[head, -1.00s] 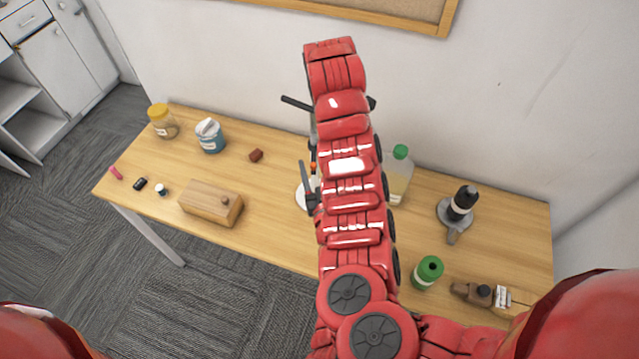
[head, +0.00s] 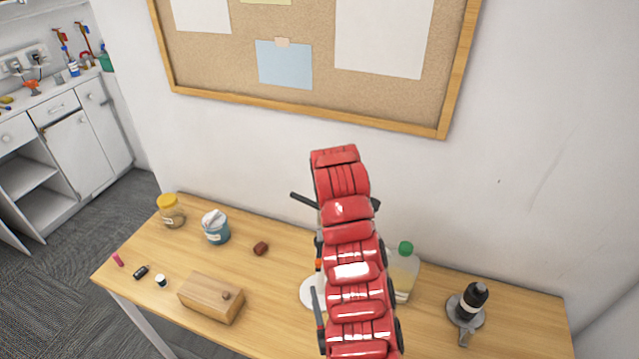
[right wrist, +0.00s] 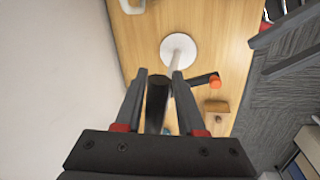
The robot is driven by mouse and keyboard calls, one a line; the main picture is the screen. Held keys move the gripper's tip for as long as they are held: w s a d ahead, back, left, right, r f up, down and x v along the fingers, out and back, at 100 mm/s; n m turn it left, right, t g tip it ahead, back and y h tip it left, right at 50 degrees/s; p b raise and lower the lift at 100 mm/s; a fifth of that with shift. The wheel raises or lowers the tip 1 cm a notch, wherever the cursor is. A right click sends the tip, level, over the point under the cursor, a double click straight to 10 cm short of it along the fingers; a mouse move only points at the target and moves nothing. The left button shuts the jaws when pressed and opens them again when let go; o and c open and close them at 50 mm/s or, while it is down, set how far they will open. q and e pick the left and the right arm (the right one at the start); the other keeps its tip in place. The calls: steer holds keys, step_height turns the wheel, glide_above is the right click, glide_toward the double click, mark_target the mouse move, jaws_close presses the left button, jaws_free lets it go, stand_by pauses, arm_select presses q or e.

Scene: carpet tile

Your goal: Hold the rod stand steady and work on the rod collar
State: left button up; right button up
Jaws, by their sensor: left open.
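The rod stand's round white base (head: 308,292) stands on the table, mostly behind my red arm in the head view. The base also shows in the right wrist view (right wrist: 179,49), with a pale rod rising from it. A dark lever with an orange tip (right wrist: 214,82) juts from the rod; the collar itself is largely hidden. My right gripper (right wrist: 159,74) is above the stand, its fingers apart, with a dark cylinder (right wrist: 157,100) between them and no clear contact.
The wall rises behind.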

steer(key=shift+o, duration=0.8)
